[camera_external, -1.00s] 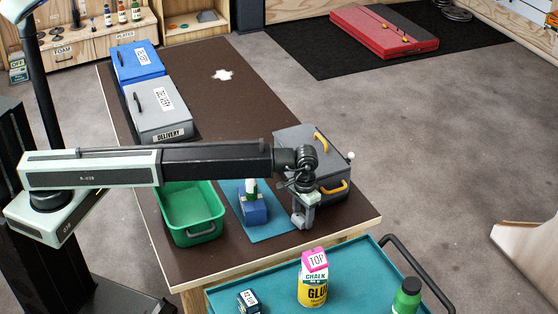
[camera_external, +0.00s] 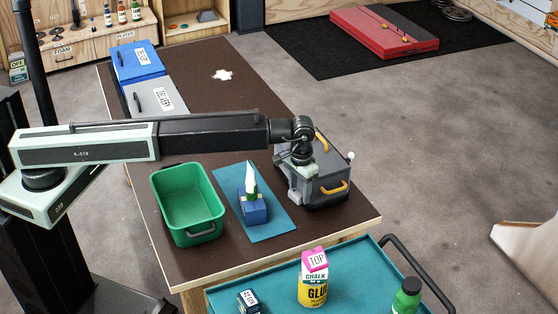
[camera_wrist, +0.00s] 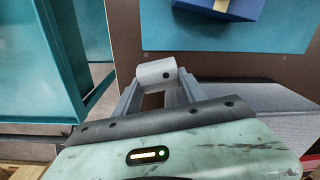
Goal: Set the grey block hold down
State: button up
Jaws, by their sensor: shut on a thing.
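My gripper (camera_external: 293,196) is shut on the grey block hold (camera_wrist: 157,73). In the wrist view the hold shows as a small light grey piece with dark holes between the fingertips. In the external view my gripper is in front of the left side of a dark grey box with yellow handles (camera_external: 333,188), and the hold is hard to tell from the fingers. I cannot tell the exact gap between the hold and the box or table.
A green bin (camera_external: 188,205) and a teal mat (camera_external: 272,222) with a blue block (camera_external: 254,211) on it lie left of my gripper on the brown table (camera_external: 240,125). Blue (camera_external: 140,62) and grey (camera_external: 140,88) lidded boxes stand farther back. A teal cart (camera_external: 365,270) stands in front.

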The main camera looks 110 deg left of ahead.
jog(key=s+a+f+n+b, duration=0.1)
jog(key=s+a+n, duration=0.1)
jog(key=s+a, duration=0.4)
jog(key=s+a+f+n+b, duration=0.2)
jog(key=s+a, duration=0.4)
jog(key=s, duration=1.1)
jog(key=s+a+f+n+b, duration=0.1)
jog(key=s+a, duration=0.4)
jog(key=s, duration=0.7)
jog(key=shift+s+a+f+n+y, duration=0.25)
jog(key=shift+a+f+n+y, duration=0.15)
jog(key=shift+n, duration=0.3)
jog(key=b, duration=0.2)
send_over(261, 152)
jog(key=shift+s+f, duration=0.1)
jog(key=shift+f, duration=0.55)
notch_tip(261, 152, down, 4)
jog(key=b, duration=0.3)
jog(key=shift+a+b, duration=0.15)
jog(key=shift+b, duration=0.25)
jog(key=shift+r, duration=0.25)
jog(key=shift+f, duration=0.15)
jog(key=o, duration=1.4)
jog(key=shift+c, duration=0.2)
